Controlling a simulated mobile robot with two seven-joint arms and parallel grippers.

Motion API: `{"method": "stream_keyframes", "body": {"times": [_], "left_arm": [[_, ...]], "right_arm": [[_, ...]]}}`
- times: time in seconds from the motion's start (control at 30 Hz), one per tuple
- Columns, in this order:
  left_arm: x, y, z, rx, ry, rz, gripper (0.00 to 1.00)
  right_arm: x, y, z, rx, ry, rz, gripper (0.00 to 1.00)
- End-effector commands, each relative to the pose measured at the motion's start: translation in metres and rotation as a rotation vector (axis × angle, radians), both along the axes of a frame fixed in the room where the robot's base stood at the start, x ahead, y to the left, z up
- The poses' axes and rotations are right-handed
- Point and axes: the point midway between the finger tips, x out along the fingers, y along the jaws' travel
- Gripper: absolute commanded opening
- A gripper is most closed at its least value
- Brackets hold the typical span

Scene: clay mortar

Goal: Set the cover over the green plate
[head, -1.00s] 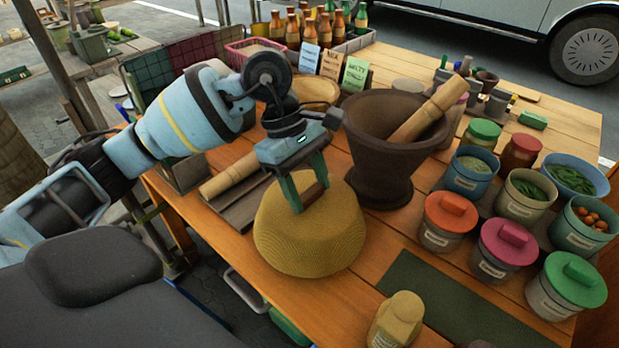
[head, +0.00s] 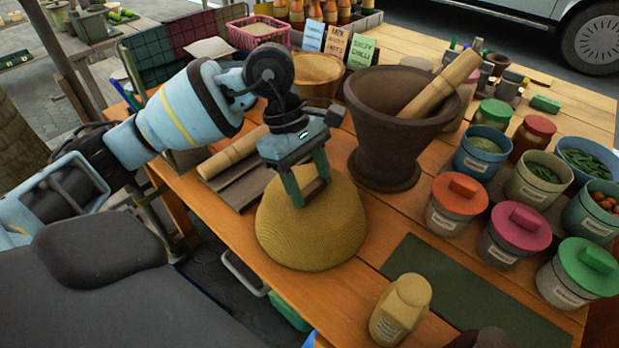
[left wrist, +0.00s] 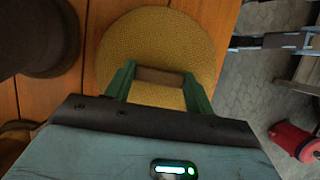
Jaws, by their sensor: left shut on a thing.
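The cover is a yellow woven dome (head: 312,235) with a brown wooden bar handle on top. It is near the table's front edge, left of the dark green mat. My left gripper (head: 305,190) is above it, shut on the handle. In the left wrist view the handle (left wrist: 160,77) lies between the green fingers, with the woven cover (left wrist: 155,45) beyond them. I cannot tell whether the cover's rim touches the table. The green plate does not show; whatever is under the cover is hidden. My right gripper is out of view.
A brown mortar (head: 388,120) with a wooden pestle (head: 445,82) stands behind and right of the cover. Several lidded pots, including an orange-lidded one (head: 457,205), fill the right side. A yellow jar (head: 400,310) stands at the front. A wooden roller (head: 232,155) lies to the left.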

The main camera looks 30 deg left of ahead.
Motion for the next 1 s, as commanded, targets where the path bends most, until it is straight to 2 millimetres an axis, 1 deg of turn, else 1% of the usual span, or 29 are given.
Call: {"method": "stream_keyframes", "body": {"times": [0.03, 0.2, 0.47, 0.57, 0.67, 0.9, 1.0], "left_arm": [[0.000, 0.000, 0.000, 0.000, -0.001, 0.000, 0.58], [0.000, 0.000, 0.000, 0.000, 0.000, 0.000, 0.79], [0.000, 0.000, 0.000, 0.001, 0.000, 0.001, 0.79], [0.001, 0.002, 0.005, 0.001, -0.001, 0.001, 0.79], [0.002, 0.007, 0.017, 0.001, -0.002, 0.002, 0.79], [0.003, 0.022, 0.052, 0.001, -0.003, 0.001, 0.79], [0.004, 0.026, 0.063, 0.000, -0.002, 0.002, 0.79]], "right_arm": [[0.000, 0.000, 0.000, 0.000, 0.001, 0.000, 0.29], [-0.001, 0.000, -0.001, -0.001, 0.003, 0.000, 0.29], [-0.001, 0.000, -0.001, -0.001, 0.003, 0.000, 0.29], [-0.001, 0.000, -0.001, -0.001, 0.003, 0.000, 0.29], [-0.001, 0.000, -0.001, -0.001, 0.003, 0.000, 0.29], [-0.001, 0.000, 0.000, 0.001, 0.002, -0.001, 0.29], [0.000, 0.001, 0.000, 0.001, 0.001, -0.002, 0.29]]}}
